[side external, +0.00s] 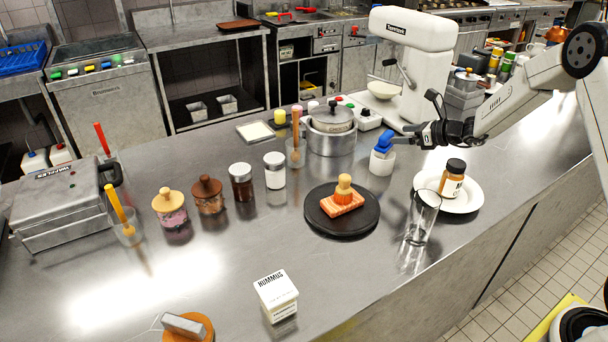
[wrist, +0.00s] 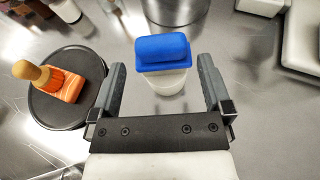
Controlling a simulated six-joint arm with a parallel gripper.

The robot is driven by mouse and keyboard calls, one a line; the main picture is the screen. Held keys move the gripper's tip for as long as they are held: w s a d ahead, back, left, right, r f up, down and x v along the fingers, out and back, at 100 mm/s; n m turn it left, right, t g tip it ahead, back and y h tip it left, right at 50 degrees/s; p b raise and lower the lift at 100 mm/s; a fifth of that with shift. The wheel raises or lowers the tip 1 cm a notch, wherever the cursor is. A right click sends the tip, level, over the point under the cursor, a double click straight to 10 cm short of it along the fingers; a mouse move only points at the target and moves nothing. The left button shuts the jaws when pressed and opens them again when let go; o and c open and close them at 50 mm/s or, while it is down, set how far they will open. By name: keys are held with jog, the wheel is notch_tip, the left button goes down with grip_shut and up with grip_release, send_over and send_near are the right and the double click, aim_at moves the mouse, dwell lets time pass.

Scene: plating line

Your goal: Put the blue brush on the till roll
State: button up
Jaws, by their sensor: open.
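The blue brush (side external: 385,141) sits on top of the white till roll (side external: 381,164), which stands upright on the steel counter. In the wrist view the blue brush (wrist: 163,50) lies across the top of the till roll (wrist: 168,82) and hides most of it. The two appear to touch. My gripper (side external: 410,136) is open, close to the right of the brush. In the wrist view my gripper (wrist: 162,72) has its two fingers apart, with the brush between and just beyond their tips. Neither finger visibly touches the brush.
A white plate (side external: 462,206) with a brown jar (side external: 452,178) and a clear glass (side external: 423,215) stand nearer the front. A steel pot (side external: 332,140) and white mixer (side external: 425,70) stand behind.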

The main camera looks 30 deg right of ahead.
jog(key=v, duration=0.6)
dwell(0.6)
